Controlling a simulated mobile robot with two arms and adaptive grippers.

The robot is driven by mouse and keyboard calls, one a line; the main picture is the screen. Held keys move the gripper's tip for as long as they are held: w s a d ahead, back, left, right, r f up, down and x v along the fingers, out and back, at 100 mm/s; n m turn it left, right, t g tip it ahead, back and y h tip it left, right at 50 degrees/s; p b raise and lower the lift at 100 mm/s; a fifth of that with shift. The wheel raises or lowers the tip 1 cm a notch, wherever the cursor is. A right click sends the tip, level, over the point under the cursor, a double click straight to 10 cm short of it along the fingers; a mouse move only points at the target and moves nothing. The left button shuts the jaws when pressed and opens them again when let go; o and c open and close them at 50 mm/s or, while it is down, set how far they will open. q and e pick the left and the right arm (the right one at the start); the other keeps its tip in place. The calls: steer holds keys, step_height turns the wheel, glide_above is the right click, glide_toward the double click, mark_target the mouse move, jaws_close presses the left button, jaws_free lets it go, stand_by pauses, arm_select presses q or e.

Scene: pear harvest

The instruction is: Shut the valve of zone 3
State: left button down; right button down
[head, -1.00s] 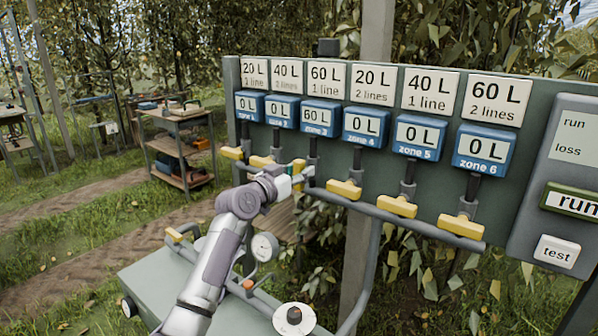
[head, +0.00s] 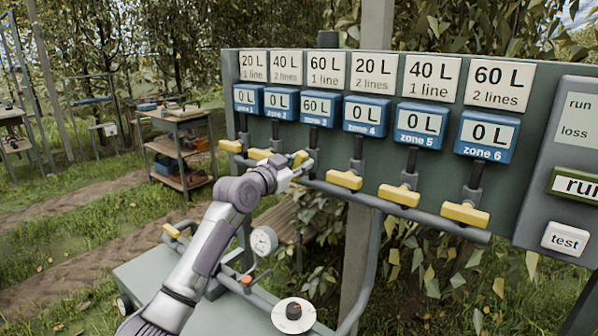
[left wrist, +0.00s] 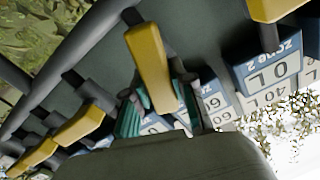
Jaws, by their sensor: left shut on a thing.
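The zone 3 valve's yellow handle (left wrist: 148,65) shows large in the left wrist view, set at a clear angle to its neighbours' handles. My left gripper (head: 302,167) is shut on it; its teal finger pads (left wrist: 160,112) sit on both sides of the handle's near end. In the head view the gripper hides most of this valve. The zone 3 meter (head: 318,108) above it reads 60 L. My right gripper is not in view.
The handles of zone 2 (head: 259,154) and zone 4 (head: 344,180) flank the gripper closely and lie along the grey pipe (head: 420,213). The other meters read 0 L. A pressure gauge (head: 264,240) is below.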

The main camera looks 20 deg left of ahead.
arm_select(q)
steer(key=m+b, duration=0.1)
steer(key=m, duration=0.2)
steer(key=shift+d+f, duration=0.1)
steer(key=shift+f, duration=0.05)
steer(key=shift+s+m, duration=0.1)
steer(key=shift+m, duration=0.8)
steer(key=shift+d+m, duration=0.15)
steer(key=shift+m, duration=0.75)
steer(key=m+p, duration=0.3)
steer(key=m, duration=0.1)
steer(key=shift+d+f, duration=0.1)
steer(key=shift+f, duration=0.05)
steer(key=m+p, duration=0.1)
steer(key=m, duration=0.1)
steer(key=shift+f+m+p, duration=0.2)
steer(key=shift+m+p, duration=0.15)
steer(key=shift+m, duration=0.05)
steer(key=shift+f+m, duration=0.1)
steer(key=shift+m, duration=0.2)
steer(key=shift+f+p, duration=0.1)
steer(key=shift+p, duration=0.2)
steer(key=shift+d, duration=0.1)
